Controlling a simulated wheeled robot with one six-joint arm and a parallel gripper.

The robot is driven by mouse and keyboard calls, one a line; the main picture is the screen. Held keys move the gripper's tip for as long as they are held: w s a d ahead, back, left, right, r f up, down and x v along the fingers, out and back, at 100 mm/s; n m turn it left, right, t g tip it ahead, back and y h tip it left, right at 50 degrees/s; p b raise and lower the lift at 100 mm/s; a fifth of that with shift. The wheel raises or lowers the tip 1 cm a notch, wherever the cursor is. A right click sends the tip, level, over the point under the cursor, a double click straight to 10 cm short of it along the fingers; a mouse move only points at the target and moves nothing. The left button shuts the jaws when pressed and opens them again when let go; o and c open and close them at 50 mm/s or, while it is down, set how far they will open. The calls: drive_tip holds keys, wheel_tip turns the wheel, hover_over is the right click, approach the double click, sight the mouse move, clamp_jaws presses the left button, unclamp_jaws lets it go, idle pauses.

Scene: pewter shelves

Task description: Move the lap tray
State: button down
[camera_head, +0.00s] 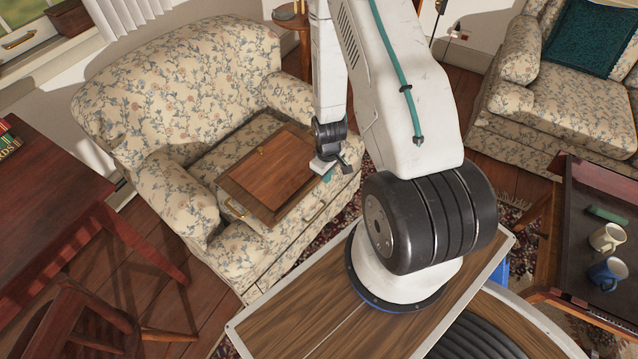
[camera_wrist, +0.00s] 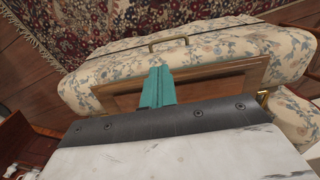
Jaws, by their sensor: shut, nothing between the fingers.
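Whether the fingers touch the tray cannot be told. My wrist hides part of the tray in the wrist view.
A dark red table (camera_head: 45,190) and a chair (camera_head: 80,325) stand at the left. A second floral seat (camera_head: 570,105) is at the upper right. A dark tray table (camera_head: 590,190) with two mugs is at the right. A patterned rug (camera_wrist: 90,35) lies on the floor.

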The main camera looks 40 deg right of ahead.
wheel_tip(320, 180, down, 10)
drive_tip(key=shift+w+a+r, duration=0.1)
drive_tip(key=shift+w+a, duration=0.1)
drive_tip(key=shift+w, duration=0.8)
drive_tip(key=shift+w+a+r, duration=0.1)
drive_tip(key=shift+w+a, duration=0.05)
drive_tip(key=shift+w, duration=0.8)
